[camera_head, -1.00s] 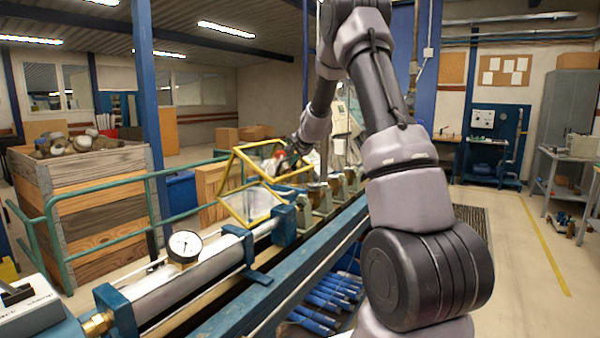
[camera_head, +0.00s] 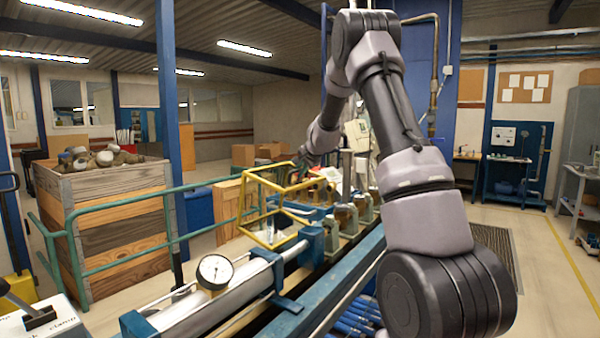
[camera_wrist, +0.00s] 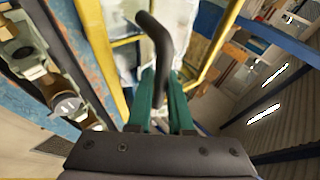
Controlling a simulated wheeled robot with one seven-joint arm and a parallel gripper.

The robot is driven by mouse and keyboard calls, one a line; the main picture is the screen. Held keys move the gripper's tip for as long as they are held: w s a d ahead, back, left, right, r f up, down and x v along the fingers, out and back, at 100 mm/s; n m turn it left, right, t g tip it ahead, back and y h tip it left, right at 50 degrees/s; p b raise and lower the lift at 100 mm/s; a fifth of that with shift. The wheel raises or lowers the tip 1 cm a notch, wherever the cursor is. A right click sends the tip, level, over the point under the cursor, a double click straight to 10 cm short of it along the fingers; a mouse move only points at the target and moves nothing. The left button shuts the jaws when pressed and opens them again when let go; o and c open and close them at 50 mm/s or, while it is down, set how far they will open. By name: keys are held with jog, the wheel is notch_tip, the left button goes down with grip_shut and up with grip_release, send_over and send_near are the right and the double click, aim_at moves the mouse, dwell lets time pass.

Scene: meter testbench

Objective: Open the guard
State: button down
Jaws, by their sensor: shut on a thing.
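The guard (camera_head: 243,205) is a yellow box-like frame with clear panels, set over the blue bench in the head view. In the wrist view its yellow bars (camera_wrist: 97,50) run on both sides of my gripper. My gripper (camera_wrist: 160,85) has green fingers closed on a black curved handle (camera_wrist: 158,35). In the head view my gripper (camera_head: 303,158) is small and dark at the top of the guard, and its fingertips cannot be made out there.
A pressure gauge (camera_head: 214,272) stands on the pipe in front of the guard. Several meters (camera_head: 345,215) sit in a row along the bench behind it. A green rail (camera_head: 125,210) and a wooden crate (camera_head: 100,235) stand at the left. Open floor lies at the right.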

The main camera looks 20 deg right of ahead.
jog(key=c, duration=0.8)
grip_release()
jog(key=shift+c, duration=0.2)
jog(key=v, duration=1.1)
